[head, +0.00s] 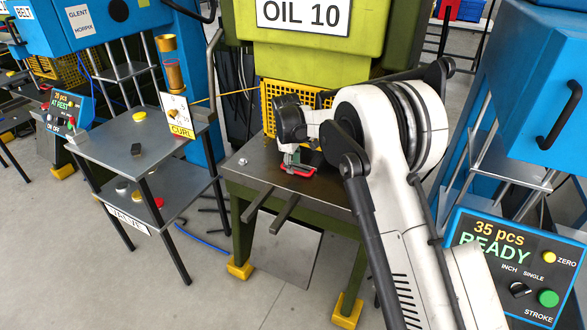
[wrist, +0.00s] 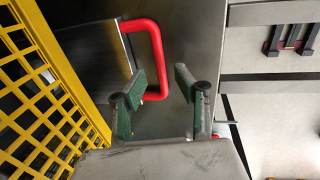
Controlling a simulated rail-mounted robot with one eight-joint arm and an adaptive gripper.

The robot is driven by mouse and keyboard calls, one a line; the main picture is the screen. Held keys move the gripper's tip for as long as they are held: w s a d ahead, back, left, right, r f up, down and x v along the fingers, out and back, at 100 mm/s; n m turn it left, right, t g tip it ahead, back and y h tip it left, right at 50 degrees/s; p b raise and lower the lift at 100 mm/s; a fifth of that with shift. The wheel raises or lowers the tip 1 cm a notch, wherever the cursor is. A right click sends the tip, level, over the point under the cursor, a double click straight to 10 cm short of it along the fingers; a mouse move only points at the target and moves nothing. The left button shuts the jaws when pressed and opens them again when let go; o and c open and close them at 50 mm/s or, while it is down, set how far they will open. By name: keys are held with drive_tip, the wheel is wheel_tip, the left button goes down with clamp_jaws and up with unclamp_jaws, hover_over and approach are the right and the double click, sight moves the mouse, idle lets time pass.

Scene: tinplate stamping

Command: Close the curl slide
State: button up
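A red U-shaped handle (wrist: 158,50) is fixed to a grey metal slide (wrist: 92,48) that runs in behind the yellow guard; I take this as the curl slide. In the head view the red handle (head: 301,171) shows on the press table, partly hidden by my gripper (head: 290,160). In the wrist view my gripper (wrist: 156,75) is open, its two green-padded fingers apart. The near side of the handle lies between the fingers, and I see no clear grip on it. How far the slide stands out is hard to tell.
The yellow mesh guard (wrist: 40,85) stands close beside the fingers; it also shows in the head view (head: 272,98). Two dark rails (head: 272,208) jut from the table front. A shelf table (head: 135,140) stands left, a blue READY panel (head: 512,265) right.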

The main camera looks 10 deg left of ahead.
drive_tip(key=shift+w+f, duration=0.2)
drive_tip(key=shift+f, duration=0.85)
clamp_jaws()
